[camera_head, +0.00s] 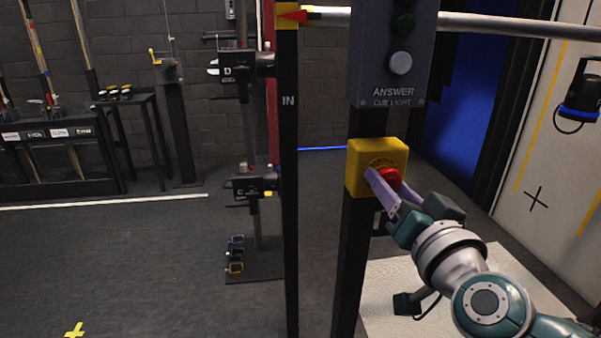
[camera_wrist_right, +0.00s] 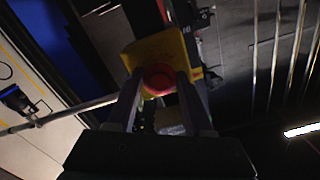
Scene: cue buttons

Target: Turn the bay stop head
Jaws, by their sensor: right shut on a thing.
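The bay stop head is a red round knob (camera_head: 389,177) on the front of a yellow box (camera_head: 362,155) fixed to a dark post. My right gripper (camera_head: 384,184) reaches it from the lower right. Its two pale fingers lie on either side of the red head and are shut on it. In the right wrist view the red head (camera_wrist_right: 158,80) sits between the fingertips, with the yellow box (camera_wrist_right: 150,50) behind it. The fingers hide part of the head. My left gripper is in neither view.
A grey cue light box (camera_head: 391,90) labelled ANSWER hangs on the post just above the yellow box. A black post (camera_head: 288,180) marked IN stands to the left. A metal rail (camera_head: 480,25) crosses at the top. Open dark floor (camera_head: 130,255) lies at the left.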

